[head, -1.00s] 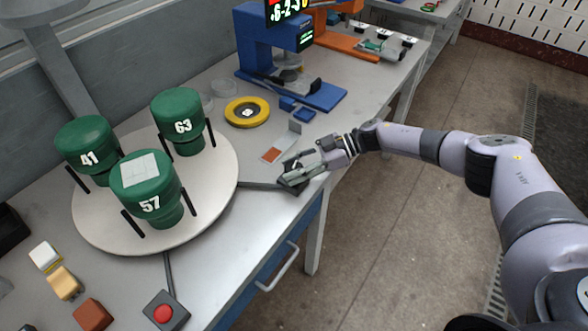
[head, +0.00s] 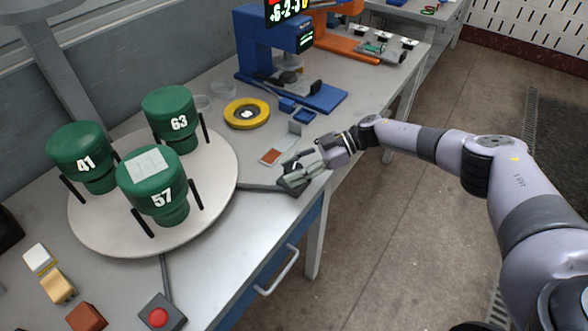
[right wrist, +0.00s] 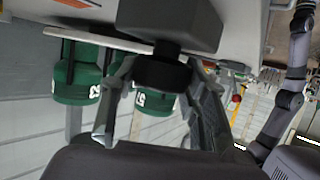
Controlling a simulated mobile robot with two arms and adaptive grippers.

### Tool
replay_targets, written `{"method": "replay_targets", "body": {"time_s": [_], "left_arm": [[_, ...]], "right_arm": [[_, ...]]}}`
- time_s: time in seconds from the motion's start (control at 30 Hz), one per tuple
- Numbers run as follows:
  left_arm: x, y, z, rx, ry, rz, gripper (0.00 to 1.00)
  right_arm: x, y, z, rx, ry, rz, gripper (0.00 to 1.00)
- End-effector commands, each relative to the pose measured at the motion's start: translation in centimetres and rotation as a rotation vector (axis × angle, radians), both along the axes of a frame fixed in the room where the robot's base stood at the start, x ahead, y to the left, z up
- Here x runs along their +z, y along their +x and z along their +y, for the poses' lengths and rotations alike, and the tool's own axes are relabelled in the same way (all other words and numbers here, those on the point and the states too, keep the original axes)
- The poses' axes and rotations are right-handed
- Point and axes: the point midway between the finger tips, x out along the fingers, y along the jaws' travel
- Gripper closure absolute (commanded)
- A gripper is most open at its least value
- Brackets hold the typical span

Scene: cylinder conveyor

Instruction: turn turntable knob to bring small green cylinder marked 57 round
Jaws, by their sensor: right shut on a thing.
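The white round turntable (head: 95,230) carries green cylinders marked 57 (head: 155,205), 63 (head: 174,125) and 41 (head: 82,165). The 57 cylinder stands upright at the front right of the turntable, with a pale patch on its top. My right gripper (head: 292,177) is at the table's front edge, to the right of the turntable. The knob is mostly hidden by the gripper in the head view. My left gripper is not in view.
Black posts flank the cylinders. A red button box (head: 160,316) and small coloured blocks lie at the front left. A yellow ring (head: 247,113) and a blue machine (head: 262,50) stand behind the gripper. The floor at the right is open.

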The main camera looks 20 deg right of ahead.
Motion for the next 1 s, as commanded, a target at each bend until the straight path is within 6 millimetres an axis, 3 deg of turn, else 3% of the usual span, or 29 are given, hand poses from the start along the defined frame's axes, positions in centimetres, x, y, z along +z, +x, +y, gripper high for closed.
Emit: {"method": "replay_targets", "body": {"time_s": [1.0], "left_arm": [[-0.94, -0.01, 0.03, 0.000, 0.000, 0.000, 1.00]], "right_arm": [[0.03, 0.02, 0.08, 0.038, 0.002, -0.002, 0.87]]}}
